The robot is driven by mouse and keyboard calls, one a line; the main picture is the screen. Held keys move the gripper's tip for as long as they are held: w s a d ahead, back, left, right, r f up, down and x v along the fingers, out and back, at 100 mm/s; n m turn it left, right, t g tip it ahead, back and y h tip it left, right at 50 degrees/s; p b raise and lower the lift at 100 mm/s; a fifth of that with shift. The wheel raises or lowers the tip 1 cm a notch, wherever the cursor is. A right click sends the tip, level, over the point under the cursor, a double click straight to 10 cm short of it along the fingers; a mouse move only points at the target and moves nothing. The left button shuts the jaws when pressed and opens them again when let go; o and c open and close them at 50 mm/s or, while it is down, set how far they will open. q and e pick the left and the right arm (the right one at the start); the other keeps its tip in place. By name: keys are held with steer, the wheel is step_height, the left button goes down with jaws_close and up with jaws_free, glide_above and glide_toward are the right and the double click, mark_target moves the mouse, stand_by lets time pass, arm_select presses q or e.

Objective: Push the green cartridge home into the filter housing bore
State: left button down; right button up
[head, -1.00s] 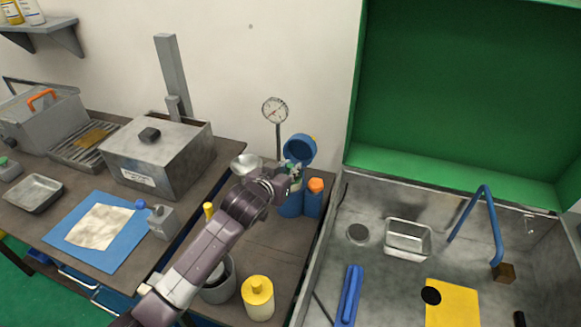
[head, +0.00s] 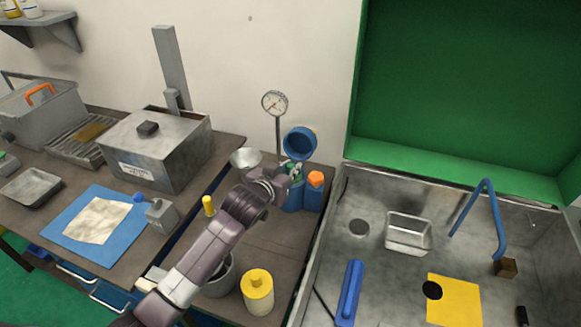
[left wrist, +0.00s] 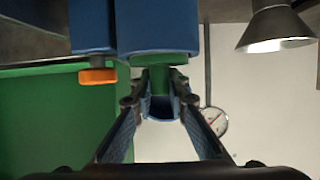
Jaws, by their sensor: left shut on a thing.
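The blue filter housing (head: 291,202) stands upright at the back of the middle bench. Its round blue lid (head: 300,143) is swung open behind the bore. My left gripper (head: 291,172) is at the top of the housing, largely hiding the bore. In the left wrist view the left gripper (left wrist: 158,82) is shut on the green cartridge (left wrist: 160,66), whose green end meets the blue housing (left wrist: 158,25). How deep the cartridge sits in the bore cannot be told. My right gripper is not in view.
A yellow container (head: 257,292) stands at the front of the bench. A sink (head: 365,270) lies to the right.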

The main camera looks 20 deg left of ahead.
arm_select(q)
steer(key=shift+f, duration=0.45)
steer(key=c, duration=1.8)
jaws_free()
steer(key=shift+s, duration=0.15)
steer(key=v, duration=1.1)
steer(key=shift+s+r, duration=0.15)
steer(key=shift+s, duration=0.2)
